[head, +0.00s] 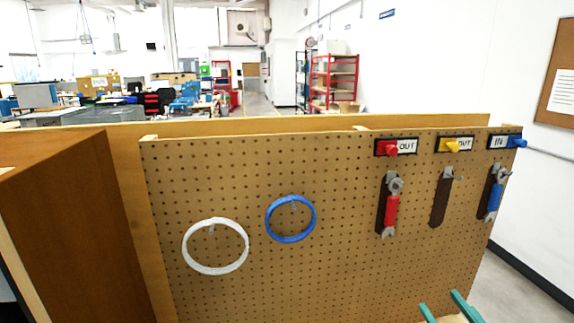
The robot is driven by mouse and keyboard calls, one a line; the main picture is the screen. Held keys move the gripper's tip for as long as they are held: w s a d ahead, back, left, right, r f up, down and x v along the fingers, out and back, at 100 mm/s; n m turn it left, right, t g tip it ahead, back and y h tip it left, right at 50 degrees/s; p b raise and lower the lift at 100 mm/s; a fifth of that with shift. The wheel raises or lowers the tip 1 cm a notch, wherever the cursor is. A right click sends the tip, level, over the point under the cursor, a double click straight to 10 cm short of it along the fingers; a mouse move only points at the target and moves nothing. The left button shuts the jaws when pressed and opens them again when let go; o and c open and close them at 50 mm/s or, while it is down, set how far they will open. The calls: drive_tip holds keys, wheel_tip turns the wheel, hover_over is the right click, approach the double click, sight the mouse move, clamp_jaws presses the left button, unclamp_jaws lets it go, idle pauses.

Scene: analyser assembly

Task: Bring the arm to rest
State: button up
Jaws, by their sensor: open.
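Two teal fingers at the bottom right edge of the head view look like the tips of my gripper (447,306). They stand apart with nothing seen between them, so it is open. They show in front of the lower right part of the pegboard (330,275). The rest of my gripper and my arm are below the picture.
On the pegboard hang a white ring (187,254), a blue ring (270,228), a red-handled tool (391,211), a blue-handled tool (495,202) and an empty dark strip (438,205). Labelled red, yellow and blue fittings sit above. A brown wooden panel (75,230) stands at left.

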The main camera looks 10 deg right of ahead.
drive_tip(key=w+a+f+n+g+h, duration=0.1)
drive_tip(key=w+a+f, duration=0.15)
drive_tip(key=f, duration=0.45)
drive_tip(key=w+a+f+n+h, duration=0.1)
drive_tip(key=a+f+n, duration=0.1)
drive_tip(key=a+f, duration=0.35)
drive_tip(key=s+a+f+n+g+h, duration=0.1)
drive_tip(key=s+a+f+n, duration=0.25)
drive_tip(key=f, duration=0.45)
drive_tip(key=s+a+f+n+g+h, duration=0.1)
drive_tip(key=s+a+f+n, duration=0.15)
drive_tip(key=a+f, duration=0.35)
drive_tip(key=s+a+f+n, duration=0.2)
drive_tip(key=s+n, duration=0.1)
drive_tip(key=s+a+f+n, duration=0.2)
drive_tip(key=s+a+n, duration=0.1)
drive_tip(key=s+n, duration=0.1)
drive_tip(key=s+a+f+n+y, duration=0.1)
drive_tip(key=s+a+f+n, duration=0.2)
drive_tip(key=s+n, duration=0.1)
drive_tip(key=shift+s+a+f, duration=0.1)
drive_tip(key=shift+s+a, duration=0.1)
drive_tip(key=shift+a, duration=0.05)
drive_tip(key=s+a+r+n+y, duration=0.1)
drive_tip(key=s+a+n+y, duration=0.2)
drive_tip(key=s+a+n, duration=0.3)
drive_tip(key=s+n, duration=0.5)
drive_tip(key=shift+s+a+r+n, duration=0.3)
drive_tip(key=shift+s+a+r, duration=0.05)
drive_tip(key=shift+s, duration=0.05)
